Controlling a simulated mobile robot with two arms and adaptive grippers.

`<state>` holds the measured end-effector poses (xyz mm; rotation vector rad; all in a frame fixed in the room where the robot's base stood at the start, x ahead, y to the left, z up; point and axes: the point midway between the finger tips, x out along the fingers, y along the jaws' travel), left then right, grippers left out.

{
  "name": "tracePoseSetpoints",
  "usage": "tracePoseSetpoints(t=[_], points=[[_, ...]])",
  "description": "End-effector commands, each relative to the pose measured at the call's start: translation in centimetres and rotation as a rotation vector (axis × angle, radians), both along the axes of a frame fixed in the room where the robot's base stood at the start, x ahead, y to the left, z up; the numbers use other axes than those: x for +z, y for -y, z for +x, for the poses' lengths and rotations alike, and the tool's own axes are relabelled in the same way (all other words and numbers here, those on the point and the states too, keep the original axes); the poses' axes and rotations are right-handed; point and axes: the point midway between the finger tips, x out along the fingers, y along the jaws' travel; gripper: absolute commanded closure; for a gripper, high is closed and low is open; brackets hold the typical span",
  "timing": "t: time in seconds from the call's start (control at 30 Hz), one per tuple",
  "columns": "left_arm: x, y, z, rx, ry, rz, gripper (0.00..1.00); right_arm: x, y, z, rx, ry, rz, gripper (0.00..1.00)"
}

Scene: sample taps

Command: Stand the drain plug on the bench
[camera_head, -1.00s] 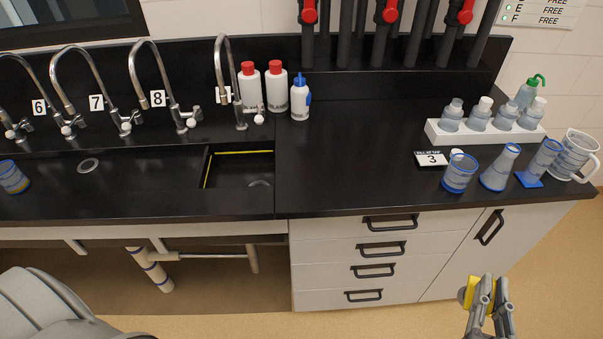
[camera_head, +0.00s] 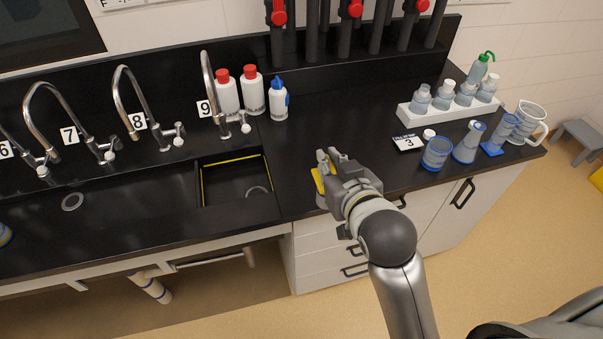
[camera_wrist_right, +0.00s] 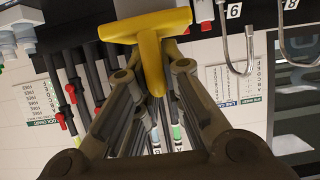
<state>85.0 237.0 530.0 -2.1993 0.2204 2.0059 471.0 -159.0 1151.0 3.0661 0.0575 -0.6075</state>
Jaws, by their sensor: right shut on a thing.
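The drain plug is yellow, with a wide flat part and a narrower stem, and it shows at my right gripper's fingers in the head view (camera_head: 318,181). In the right wrist view the drain plug (camera_wrist_right: 148,27) looks like a T, its stem between the fingers. My right gripper (camera_head: 329,158) is shut on it, over the front part of the black bench (camera_head: 320,130), right of the sink. The gripper also shows in the wrist view (camera_wrist_right: 153,78). I cannot tell how high the plug is above the bench. My left gripper is not in view.
A sink basin (camera_head: 232,182) with a yellow line on its rim lies left of the gripper. Bottles (camera_head: 278,102) stand behind. A beaker (camera_head: 436,153), a card marked 3 (camera_head: 408,143) and a white bottle rack (camera_head: 412,116) are to the right. The bench between is clear.

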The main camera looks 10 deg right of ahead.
Motion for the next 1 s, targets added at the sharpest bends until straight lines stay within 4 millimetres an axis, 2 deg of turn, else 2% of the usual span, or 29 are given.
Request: tracePoseSetpoints(t=[0.03,0.1,0.33,0.5,0.7,0.87,1.0], points=[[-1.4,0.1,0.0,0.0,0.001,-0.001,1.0,-0.9,0.1,1.1,-0.002,0.007,0.0,1.0],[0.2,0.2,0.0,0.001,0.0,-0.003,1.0,-0.9,0.3,2.6,-0.001,0.0,-0.004,1.0],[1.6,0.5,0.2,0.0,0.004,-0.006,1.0,-3.0,0.7,7.5,-0.001,0.001,-0.001,1.0],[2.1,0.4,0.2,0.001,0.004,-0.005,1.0,-6.1,1.0,9.9,-0.001,-0.001,-0.002,1.0],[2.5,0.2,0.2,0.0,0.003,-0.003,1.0,-8.2,1.1,11.6,-0.001,0.003,0.0,1.0],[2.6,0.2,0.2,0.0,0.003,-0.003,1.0,-8.9,1.1,12.2,-0.001,0.003,-0.001,1.0],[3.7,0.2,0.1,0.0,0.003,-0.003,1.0,-10.5,1.1,12.3,0.0,-0.001,0.0,1.0]])
